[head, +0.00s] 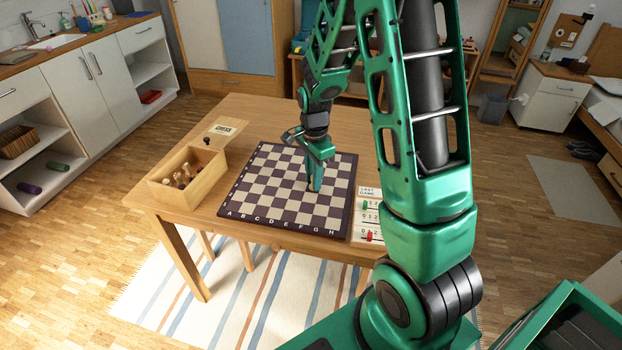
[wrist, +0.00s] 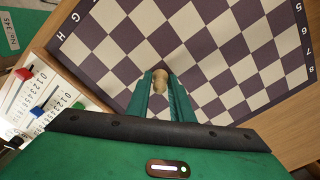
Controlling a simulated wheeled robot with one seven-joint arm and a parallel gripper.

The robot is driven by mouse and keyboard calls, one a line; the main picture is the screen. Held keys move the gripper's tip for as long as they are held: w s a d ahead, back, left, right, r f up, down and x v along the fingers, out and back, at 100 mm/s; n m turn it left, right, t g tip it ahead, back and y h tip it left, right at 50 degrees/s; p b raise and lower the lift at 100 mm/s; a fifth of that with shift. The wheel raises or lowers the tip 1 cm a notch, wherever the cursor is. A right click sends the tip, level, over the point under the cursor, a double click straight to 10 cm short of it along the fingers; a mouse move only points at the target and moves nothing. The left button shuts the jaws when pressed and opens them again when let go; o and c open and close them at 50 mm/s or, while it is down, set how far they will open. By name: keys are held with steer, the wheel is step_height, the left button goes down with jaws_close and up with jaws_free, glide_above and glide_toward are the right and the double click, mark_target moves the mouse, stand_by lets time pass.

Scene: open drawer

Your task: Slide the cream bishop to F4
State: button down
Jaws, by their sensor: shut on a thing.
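The chessboard (head: 232,219) lies on the wooden table, with letters A to H along its near edge. My gripper (head: 316,187) points down over the right half of the board. In the wrist view my gripper (wrist: 160,88) is shut on the cream bishop (wrist: 160,76), whose rounded top shows between the green fingers. The bishop's base is hidden, so I cannot tell whether it touches the board or which square it is over. In the head view the fingers hide the bishop. No other piece shows on the visible squares.
An open wooden box (head: 160,195) with several pieces stands left of the board, its lid (head: 220,130) behind it and a dark piece (head: 207,141) nearby. A score card (head: 367,232) with coloured sliders lies right of the board. The visible board squares are clear.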

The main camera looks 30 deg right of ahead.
steer(key=c, duration=1.5)
jaws_free()
steer(key=shift+r, duration=0.1)
step_height(320, 180, up, 11)
steer(key=shift+w+f, duration=0.1)
steer(key=shift+f, duration=0.1)
